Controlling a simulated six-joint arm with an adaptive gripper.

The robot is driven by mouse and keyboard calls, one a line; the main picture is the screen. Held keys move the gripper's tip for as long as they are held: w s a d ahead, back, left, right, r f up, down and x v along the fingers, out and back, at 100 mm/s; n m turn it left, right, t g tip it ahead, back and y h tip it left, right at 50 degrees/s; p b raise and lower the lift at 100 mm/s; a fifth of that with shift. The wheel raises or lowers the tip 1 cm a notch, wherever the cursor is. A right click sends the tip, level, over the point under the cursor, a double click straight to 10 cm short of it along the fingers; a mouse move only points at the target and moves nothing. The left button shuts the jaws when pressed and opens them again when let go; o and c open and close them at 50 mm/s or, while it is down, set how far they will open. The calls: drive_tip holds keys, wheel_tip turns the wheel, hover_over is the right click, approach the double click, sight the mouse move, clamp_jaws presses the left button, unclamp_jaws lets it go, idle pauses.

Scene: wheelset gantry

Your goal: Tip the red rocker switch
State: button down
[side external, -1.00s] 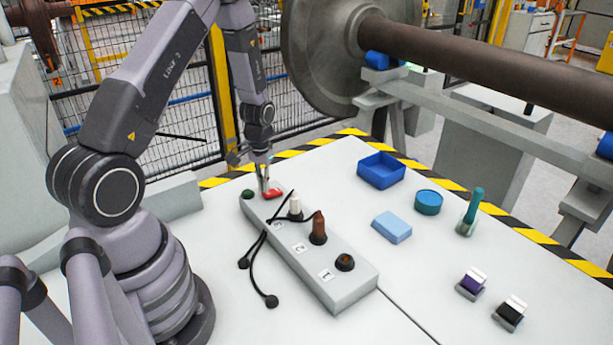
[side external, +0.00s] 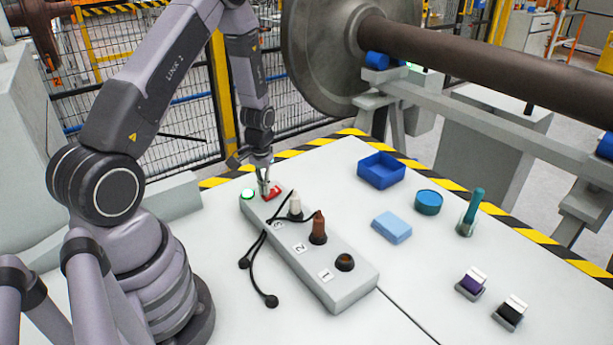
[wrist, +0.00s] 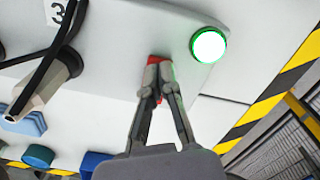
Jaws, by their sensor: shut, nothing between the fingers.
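The red rocker switch (side external: 273,192) is at the far end of the grey control box (side external: 340,292). My gripper (side external: 264,193) is shut and empty, with its fingertips down at the switch. In the wrist view the fingertips (wrist: 158,66) cover most of the red rocker (wrist: 155,60), and only a red strip shows beyond them. They appear to touch it. The round indicator lamp (side external: 248,194) beside the switch glows green. It also shows bright green-white in the wrist view (wrist: 208,46).
A white plug (side external: 295,206) and a brown plug (side external: 318,229) stand in the box, with black cables beside them. A blue tray (side external: 381,170), a light blue block (side external: 391,227) and a teal round container (side external: 428,203) lie to the right. Table between is clear.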

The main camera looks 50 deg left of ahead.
drive_tip(key=shift+r, duration=3.4)
drive_tip(key=s+d+r+m+t, duration=0.15)
drive_tip(key=d+r, duration=0.25)
drive_tip(key=r, duration=0.5)
drive_tip(key=s+d+r+m+t, duration=0.15)
drive_tip(key=d+r, duration=0.25)
drive_tip(key=r, duration=0.5)
drive_tip(key=s+d+r+m+t, duration=0.1)
drive_tip(key=s+d+r, duration=0.3)
drive_tip(key=s, duration=0.3)
drive_tip(key=s+d+r+m+t, duration=0.1)
drive_tip(key=s+d+r, duration=0.3)
drive_tip(key=s, duration=0.4)
drive_tip(key=shift+r+m+t, duration=0.3)
drive_tip(key=shift+r+m, duration=0.2)
drive_tip(key=shift+r, duration=0.3)
drive_tip(key=shift+w, duration=0.1)
